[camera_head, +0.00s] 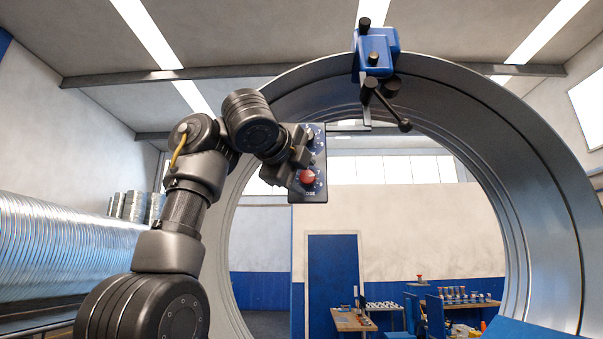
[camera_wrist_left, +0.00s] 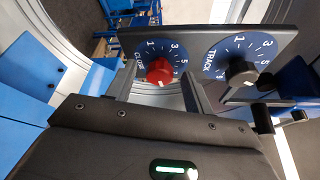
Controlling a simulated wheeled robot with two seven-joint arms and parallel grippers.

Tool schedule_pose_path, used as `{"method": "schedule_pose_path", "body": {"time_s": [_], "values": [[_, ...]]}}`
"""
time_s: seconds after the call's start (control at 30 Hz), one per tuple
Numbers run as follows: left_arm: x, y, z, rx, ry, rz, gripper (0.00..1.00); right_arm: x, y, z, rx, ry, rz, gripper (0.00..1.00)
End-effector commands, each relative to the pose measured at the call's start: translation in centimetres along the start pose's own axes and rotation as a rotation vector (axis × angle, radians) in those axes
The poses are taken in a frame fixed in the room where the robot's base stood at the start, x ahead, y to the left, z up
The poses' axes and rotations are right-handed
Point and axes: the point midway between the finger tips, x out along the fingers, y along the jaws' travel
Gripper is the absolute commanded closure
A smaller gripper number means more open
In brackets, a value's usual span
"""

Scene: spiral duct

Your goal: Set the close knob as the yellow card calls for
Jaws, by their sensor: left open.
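The close knob (camera_wrist_left: 160,72) is red and sits on a blue dial marked CLOSE with white numbers, on a dark panel (camera_wrist_left: 285,38). In the head view the red knob (camera_head: 307,176) is the lower of two on the panel hanging inside the large metal ring. My left gripper (camera_head: 299,168) is at the panel, partly over it. In the left wrist view the gripper's two fingers (camera_wrist_left: 159,86) are apart, one on each side of the red knob. I cannot tell whether they touch it. The knob's exact setting is unclear. I make out no yellow card. My right gripper is not in view.
A black TRACK knob (camera_wrist_left: 241,73) is beside the close knob, near one finger. The large spiral duct ring (camera_head: 540,190) surrounds the panel, with a blue clamp unit (camera_head: 376,50) on its top. Workbenches (camera_head: 465,304) stand far behind.

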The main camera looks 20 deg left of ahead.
Motion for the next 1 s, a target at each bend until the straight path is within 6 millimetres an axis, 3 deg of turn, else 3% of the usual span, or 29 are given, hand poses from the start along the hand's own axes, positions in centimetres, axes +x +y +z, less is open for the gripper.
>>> {"method": "schedule_pose_path", "body": {"time_s": [0.17,0.4,0.6,0.8,1.0], "values": [[-1.1,0.3,-0.1,0.0,0.001,-0.002,0.48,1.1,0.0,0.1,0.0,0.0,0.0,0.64],[-5.8,0.6,-0.2,-0.001,0.001,-0.004,0.48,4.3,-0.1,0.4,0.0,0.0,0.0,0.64],[-9.1,0.3,-0.1,-0.001,-0.001,-0.001,0.48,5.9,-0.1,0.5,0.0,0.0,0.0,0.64],[-10.6,0.1,0.0,-0.001,0.0,0.0,0.48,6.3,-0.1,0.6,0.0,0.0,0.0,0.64],[-10.8,0.0,0.1,-0.001,0.0,0.0,0.48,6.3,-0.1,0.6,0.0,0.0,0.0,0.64]]}}
